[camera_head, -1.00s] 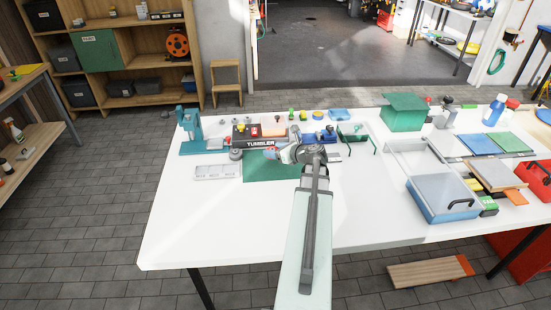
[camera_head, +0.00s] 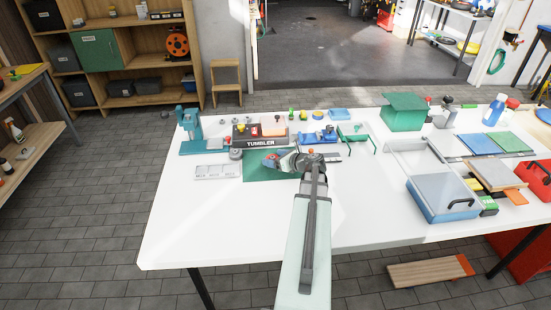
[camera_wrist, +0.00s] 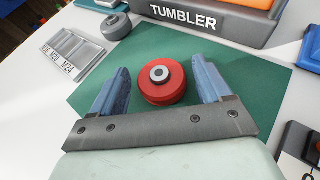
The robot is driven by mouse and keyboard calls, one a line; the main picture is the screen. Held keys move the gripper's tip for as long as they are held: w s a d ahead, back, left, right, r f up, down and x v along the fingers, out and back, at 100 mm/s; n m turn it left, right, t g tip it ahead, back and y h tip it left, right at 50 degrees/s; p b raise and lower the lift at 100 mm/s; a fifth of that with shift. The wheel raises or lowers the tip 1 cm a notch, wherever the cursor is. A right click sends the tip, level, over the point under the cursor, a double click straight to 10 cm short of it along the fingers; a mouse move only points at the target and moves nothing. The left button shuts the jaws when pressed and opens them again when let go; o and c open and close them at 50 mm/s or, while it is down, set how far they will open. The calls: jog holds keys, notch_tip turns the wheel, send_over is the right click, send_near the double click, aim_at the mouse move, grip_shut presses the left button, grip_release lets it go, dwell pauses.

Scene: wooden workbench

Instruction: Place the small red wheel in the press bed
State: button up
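The small red wheel (camera_wrist: 163,94), a squat disc with a grey metal hub, sits on the green mat (camera_wrist: 95,93) in the wrist view. My gripper (camera_wrist: 159,76) is open, with one blue finger on each side of the wheel. A gap shows between the wheel and each finger. In the head view my gripper (camera_head: 271,160) is low over the mat, in front of the tumbler. The teal press (camera_head: 190,124) stands at the back left of the table, its base extending right; I cannot make out the details of its bed.
The tumbler (camera_head: 260,143) stands just behind the mat. A grey round piece (camera_wrist: 116,27) and a labelled metal tray (camera_wrist: 72,57) lie left of it. A blue device (camera_head: 318,137) is at the right. The table's front left is clear.

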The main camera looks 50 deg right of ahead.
jog(key=shift+o, duration=0.6)
jog(key=shift+r, duration=0.2)
jog(key=v, duration=1.1)
jog(key=shift+o, duration=0.4)
jog(key=shift+s+r, duration=0.2)
jog(key=shift+s, duration=0.25)
